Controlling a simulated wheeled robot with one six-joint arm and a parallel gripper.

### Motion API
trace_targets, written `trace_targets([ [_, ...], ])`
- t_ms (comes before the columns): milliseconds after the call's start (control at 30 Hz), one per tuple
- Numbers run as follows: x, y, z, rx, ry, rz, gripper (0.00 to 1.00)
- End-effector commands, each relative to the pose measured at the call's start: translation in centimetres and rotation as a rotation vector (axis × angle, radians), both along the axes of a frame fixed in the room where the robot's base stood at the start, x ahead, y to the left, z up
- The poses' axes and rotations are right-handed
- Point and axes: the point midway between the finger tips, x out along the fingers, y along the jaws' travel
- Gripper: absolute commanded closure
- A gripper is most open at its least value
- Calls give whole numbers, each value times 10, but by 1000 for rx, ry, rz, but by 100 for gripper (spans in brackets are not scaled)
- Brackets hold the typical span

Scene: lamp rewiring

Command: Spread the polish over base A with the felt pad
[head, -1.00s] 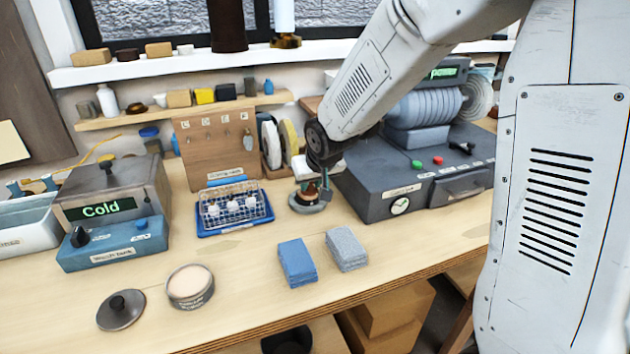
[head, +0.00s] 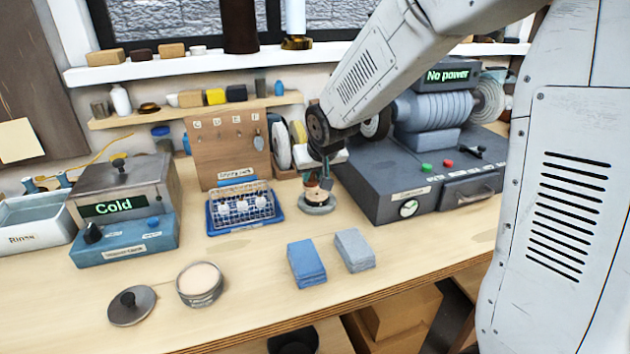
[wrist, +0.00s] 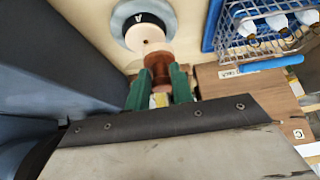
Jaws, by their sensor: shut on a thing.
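Base A (wrist: 123,12) is a round grey-blue disc with a dark centre lettered "A". It stands on the bench left of the grey machine, and in the head view it is a small disc (head: 318,209) under my gripper. My gripper (head: 318,178) is shut on the brown handle (wrist: 158,68) of the felt pad; its green fingers (wrist: 159,96) show in the wrist view. The pad's cream disc (wrist: 147,40) overlaps the near part of base A in the wrist view. I cannot tell whether they touch. No polish on the base can be made out.
The grey machine (head: 395,185) stands close on the right, its display reading "No power". A blue tray with a wire rack (head: 240,205) is close on the left. Blue cloths (head: 306,264), grey cloths (head: 354,250) and an open round tin (head: 200,284) lie in front.

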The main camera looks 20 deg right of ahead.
Motion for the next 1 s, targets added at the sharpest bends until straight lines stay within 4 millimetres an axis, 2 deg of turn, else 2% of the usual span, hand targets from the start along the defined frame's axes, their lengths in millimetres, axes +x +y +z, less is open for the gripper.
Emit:
trace_targets([
  [700, 0, 7, 49, 0, 1, 9, 99],
  [1000, 0, 8, 56, 0, 3, 10, 99],
])
